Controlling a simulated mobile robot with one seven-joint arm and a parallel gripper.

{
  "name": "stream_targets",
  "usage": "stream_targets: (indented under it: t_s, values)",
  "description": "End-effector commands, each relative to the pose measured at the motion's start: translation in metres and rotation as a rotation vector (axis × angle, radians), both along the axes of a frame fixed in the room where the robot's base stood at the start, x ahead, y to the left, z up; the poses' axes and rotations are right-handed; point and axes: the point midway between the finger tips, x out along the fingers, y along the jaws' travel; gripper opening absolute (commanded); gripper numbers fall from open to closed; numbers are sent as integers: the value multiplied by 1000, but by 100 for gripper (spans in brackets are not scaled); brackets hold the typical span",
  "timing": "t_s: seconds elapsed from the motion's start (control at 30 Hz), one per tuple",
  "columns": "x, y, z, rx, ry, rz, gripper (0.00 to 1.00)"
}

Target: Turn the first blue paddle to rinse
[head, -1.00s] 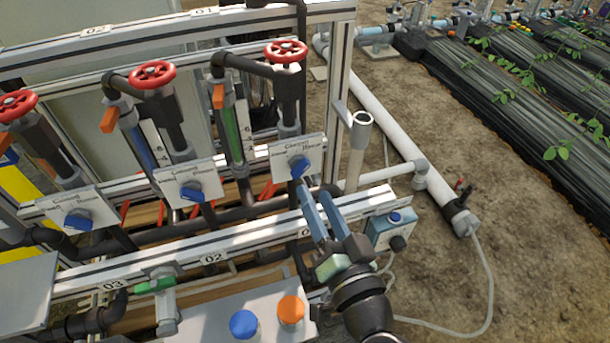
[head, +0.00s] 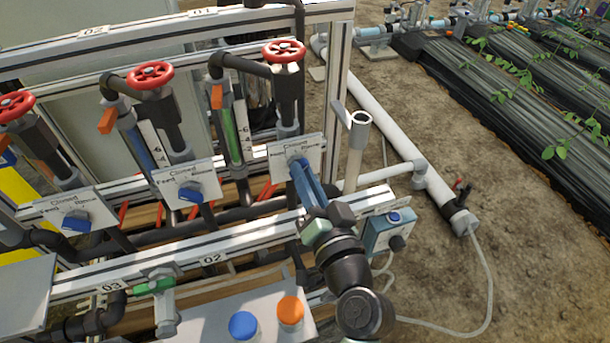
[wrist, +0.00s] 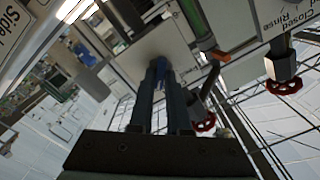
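The first blue paddle is on the rightmost white panel (head: 315,148), above the rail's right end. The panel reads Closed at the top, with Rinse at the right. In the head view my gripper (head: 302,172) reaches up to this paddle and its fingers hide most of it. In the wrist view the blue paddle (wrist: 162,68) shows between the fingertips, which are on either side of it. The fingers run nearly parallel with a narrow gap. Whether they press on the paddle, and its exact angle, I cannot tell.
Two similar panels with blue paddles stand left, at the middle (head: 190,190) and far left (head: 76,220). Red handwheels (head: 284,51) and pipes rise behind. A blue-grey box (head: 388,233) is right of my arm. Blue (head: 243,325) and orange (head: 290,310) caps stand in front.

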Motion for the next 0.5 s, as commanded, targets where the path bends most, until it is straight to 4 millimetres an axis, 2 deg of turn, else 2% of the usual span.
stream_targets:
  t_s: [0.27, 0.5]
  values:
    - [0, 0, 0, 4, 1, 0, 0]
    - [0, 0, 0, 113, 37, 1, 0]
